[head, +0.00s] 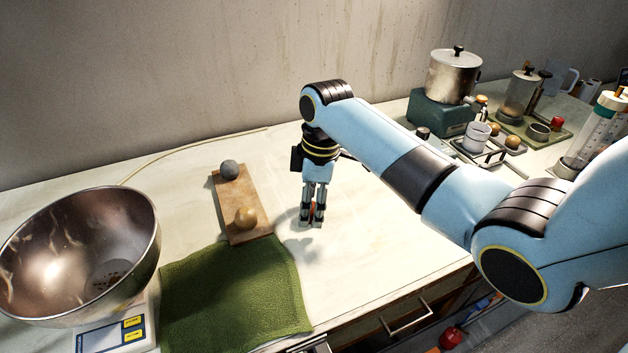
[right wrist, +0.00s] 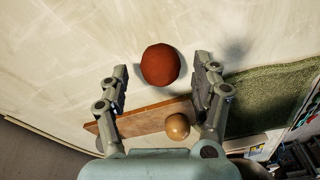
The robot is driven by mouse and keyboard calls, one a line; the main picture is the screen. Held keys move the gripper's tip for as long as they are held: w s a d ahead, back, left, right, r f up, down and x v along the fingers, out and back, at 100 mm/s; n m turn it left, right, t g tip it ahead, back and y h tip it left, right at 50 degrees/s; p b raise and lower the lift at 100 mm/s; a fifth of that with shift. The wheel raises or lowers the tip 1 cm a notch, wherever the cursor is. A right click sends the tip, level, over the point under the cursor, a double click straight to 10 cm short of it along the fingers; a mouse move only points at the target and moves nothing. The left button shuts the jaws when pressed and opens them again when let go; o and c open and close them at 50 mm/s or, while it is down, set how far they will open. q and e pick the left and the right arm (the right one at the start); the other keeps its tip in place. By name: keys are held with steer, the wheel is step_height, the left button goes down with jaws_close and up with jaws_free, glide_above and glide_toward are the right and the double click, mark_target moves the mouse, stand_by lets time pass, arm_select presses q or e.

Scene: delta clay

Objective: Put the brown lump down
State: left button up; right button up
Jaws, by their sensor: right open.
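The reddish-brown, round lump (right wrist: 160,65) shows between the fingertips of my right gripper in the right wrist view, with a gap to the finger on each side. In the head view my right gripper (head: 311,222) points straight down at the pale worktop, just right of the wooden board. Its fingers are open and hide most of the lump; only a small reddish patch (head: 312,209) shows between them. The lump appears to be at the worktop, but its underside is hidden. My left gripper is not in view.
The wooden board (head: 230,190) holds a grey ball (head: 229,169) and a tan ball (head: 245,217). A green cloth (head: 235,295) lies in front, and a metal bowl (head: 80,255) on a scale (head: 118,335) stands left. A pot (head: 453,75) and small vessels stand back right.

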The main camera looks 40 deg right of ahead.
steer(key=shift+o, duration=0.3)
step_height(320, 180, up, 10)
steer(key=d, duration=0.1)
steer(key=shift+s, duration=0.3)
steer(key=shift+o, duration=0.4)
steer(key=shift+a+r, duration=0.1)
steer(key=shift+r, duration=0.05)
steer(key=f+n+p, duration=0.1)
steer(key=f, duration=0.1)
steer(key=a+f+n+p, duration=0.1)
steer(key=f+n, duration=0.1)
steer(key=f+n+h, duration=0.1)
steer(key=f, duration=0.1)
steer(key=shift+w+a+f+n+g+p, duration=0.2)
steer(key=shift+w+f+n+g+p, duration=0.1)
steer(key=shift+f+g+p, duration=0.1)
steer(key=f, duration=0.5)
steer(key=shift+d+f+p, duration=0.1)
steer(key=shift+d+p, duration=0.15)
steer(key=shift+p, duration=0.1)
steer(key=c, duration=1.5)
